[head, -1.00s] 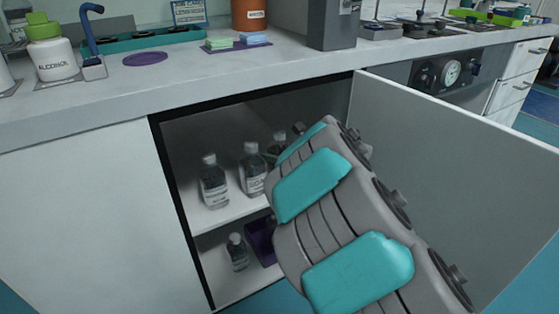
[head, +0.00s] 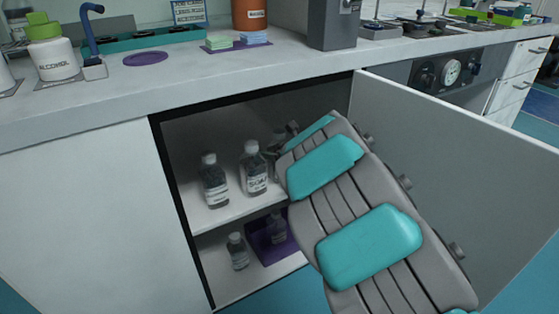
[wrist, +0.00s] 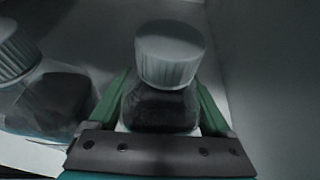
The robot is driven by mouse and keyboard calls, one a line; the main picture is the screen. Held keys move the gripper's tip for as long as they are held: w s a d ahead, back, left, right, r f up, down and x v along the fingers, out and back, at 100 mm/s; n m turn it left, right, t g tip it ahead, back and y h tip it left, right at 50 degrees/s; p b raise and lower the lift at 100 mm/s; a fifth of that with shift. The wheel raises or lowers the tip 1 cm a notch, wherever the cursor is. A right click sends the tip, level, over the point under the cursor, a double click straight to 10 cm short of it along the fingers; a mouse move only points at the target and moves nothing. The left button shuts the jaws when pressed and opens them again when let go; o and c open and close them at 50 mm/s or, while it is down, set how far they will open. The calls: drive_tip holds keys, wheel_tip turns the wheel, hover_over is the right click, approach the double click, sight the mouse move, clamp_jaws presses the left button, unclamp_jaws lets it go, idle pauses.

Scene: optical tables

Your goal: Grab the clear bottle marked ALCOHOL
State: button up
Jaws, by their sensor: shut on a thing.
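My gripper (wrist: 163,88) is shut on a clear bottle (wrist: 160,108) with a ribbed pale cap, seen in the wrist view with a green finger on each side. Its label is not visible there. In the head view the held bottle (head: 277,146) is mostly hidden behind my arm, at the right of the cabinet's upper shelf. Two more clear bottles, a left one (head: 214,182) and a middle one (head: 254,171), stand upright on that shelf. Their label text is too small to read surely. I cannot tell whether the held bottle touches the shelf.
The open cabinet door (head: 460,150) stands to the right of my arm. A white green-capped bottle (head: 52,52) marked ALCOHOL stands on the counter (head: 120,97).

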clamp_jaws()
idle(0.3)
